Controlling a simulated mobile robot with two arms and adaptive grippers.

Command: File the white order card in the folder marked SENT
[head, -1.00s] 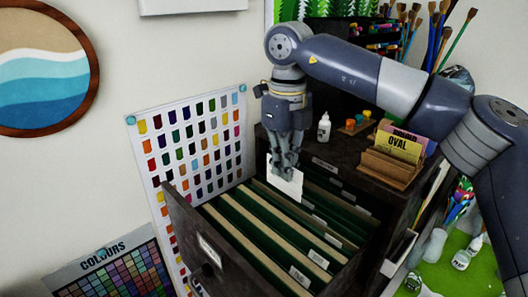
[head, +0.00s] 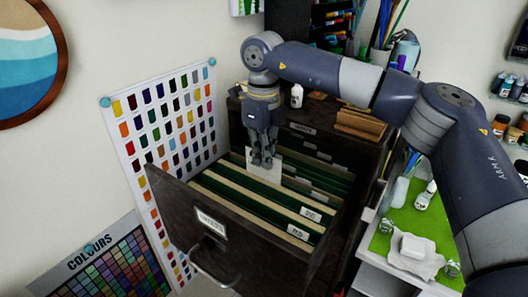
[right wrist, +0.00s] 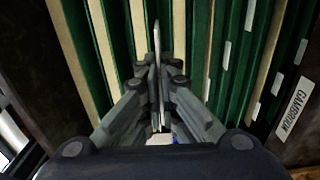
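My right gripper (head: 262,162) points down over the open drawer and is shut on the white order card (head: 270,171). The card hangs upright among the green folders, its lower part apparently below the folder tops. In the right wrist view the card (right wrist: 156,65) shows edge-on between the fingers (right wrist: 157,85). The folders (head: 240,198) have white tabs (head: 311,214), too small to read surely, so I cannot tell which is SENT or which gap the card is over. My left gripper is not in view.
The dark drawer front (head: 215,225) with its handle (head: 212,270) stands out into the room. A white bottle (head: 296,96) and a wooden holder (head: 358,124) are on the cabinet top. A colour chart (head: 170,150) is close on the left wall.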

